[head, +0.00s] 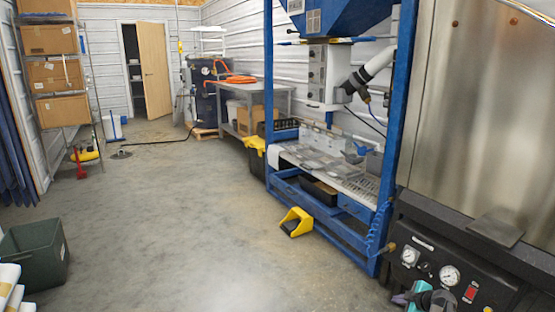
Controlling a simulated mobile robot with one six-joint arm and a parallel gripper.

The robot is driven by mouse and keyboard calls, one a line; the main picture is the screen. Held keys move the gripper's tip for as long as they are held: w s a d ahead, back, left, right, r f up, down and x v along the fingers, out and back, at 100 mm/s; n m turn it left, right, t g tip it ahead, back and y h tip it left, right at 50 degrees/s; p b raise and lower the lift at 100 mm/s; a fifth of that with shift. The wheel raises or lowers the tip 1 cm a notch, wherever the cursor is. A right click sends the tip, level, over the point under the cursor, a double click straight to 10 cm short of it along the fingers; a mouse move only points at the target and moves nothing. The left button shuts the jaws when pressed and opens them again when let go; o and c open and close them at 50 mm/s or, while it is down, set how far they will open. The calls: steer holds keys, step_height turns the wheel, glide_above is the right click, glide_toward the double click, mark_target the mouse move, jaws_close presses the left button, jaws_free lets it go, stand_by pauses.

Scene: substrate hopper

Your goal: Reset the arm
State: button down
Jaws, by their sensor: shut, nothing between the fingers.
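My gripper's fingers do not show in the head view. A small teal, purple and dark grey part (428,299) juts in at the bottom edge, right of centre, in front of the gauge panel. I cannot tell whether it belongs to my arm. The blue hopper (343,16) is at the top right, cut off by the top edge, on a blue frame (268,75). A work shelf (320,165) with grey trays sits in the frame below it.
A steel-faced machine with a gauge panel (440,268) fills the right side. A yellow foot pedal (296,221) lies on the floor by the frame. A dark green bin (36,254) stands at lower left. Boxes on a rack (57,76) stand behind. The middle floor is clear.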

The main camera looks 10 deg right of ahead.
steer(key=s+a+f+n+g+y+p, duration=0.15)
steer(key=a+p, duration=0.35)
steer(key=a, duration=1.1)
steer(key=a+f+n+g+y+p, duration=0.25)
steer(key=a+p, duration=0.35)
steer(key=a, duration=0.9)
steer(key=s+a+m+g+p, duration=0.2)
steer(key=s+a+g+p, duration=0.4)
steer(key=s+a, duration=0.8)
steer(key=s+r+m+g+h+p, duration=0.2)
steer(key=s+m+g+h+p, duration=0.2)
steer(key=s+m, duration=0.8)
steer(key=shift+s+a, duration=0.3)
steer(key=shift+s, duration=3.5)
